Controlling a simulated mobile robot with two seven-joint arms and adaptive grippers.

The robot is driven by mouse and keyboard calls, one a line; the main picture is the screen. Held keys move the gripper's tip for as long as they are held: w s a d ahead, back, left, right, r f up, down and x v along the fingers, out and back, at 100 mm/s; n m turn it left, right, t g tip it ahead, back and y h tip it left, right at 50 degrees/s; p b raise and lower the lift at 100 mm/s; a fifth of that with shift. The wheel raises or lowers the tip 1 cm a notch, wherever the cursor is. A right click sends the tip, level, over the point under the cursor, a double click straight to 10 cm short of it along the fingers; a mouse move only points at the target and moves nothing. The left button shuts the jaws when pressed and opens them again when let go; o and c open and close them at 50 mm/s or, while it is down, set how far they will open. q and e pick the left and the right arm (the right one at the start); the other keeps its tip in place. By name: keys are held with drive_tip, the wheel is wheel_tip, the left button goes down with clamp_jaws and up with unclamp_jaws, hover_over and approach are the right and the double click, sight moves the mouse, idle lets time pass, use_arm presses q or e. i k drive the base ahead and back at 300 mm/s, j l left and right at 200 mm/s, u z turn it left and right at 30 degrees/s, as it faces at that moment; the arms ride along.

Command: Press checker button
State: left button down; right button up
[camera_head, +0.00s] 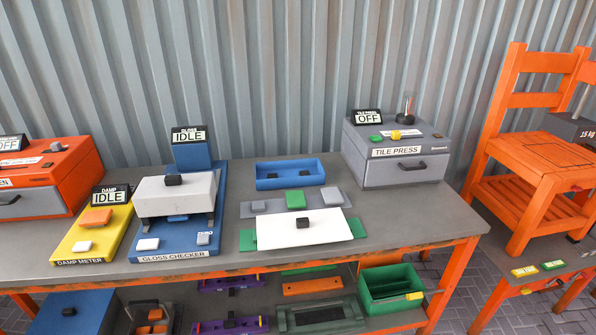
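The gloss checker (170,257) stands on the grey workbench, left of the middle. It has a blue base, a white hood (178,198) with a black knob (173,180), and a display behind it reading "GLOSS IDLE" (188,136). A white button (147,244) sits at the front left of its base. A grey button (203,239) marked "ZERO" sits at the front right. What lies under the hood is mostly hidden. Neither of my grippers shows in this view.
The yellow damp meter (90,240), reading "IDLE", stands close on the left. A white plate (304,229) with a black knob lies to the right, before a blue tray (290,174). The tile press (395,155), reading "OFF", stands at the back right. The bench's right front is clear.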

sight(149, 244)
drive_tip(key=u, duration=1.25)
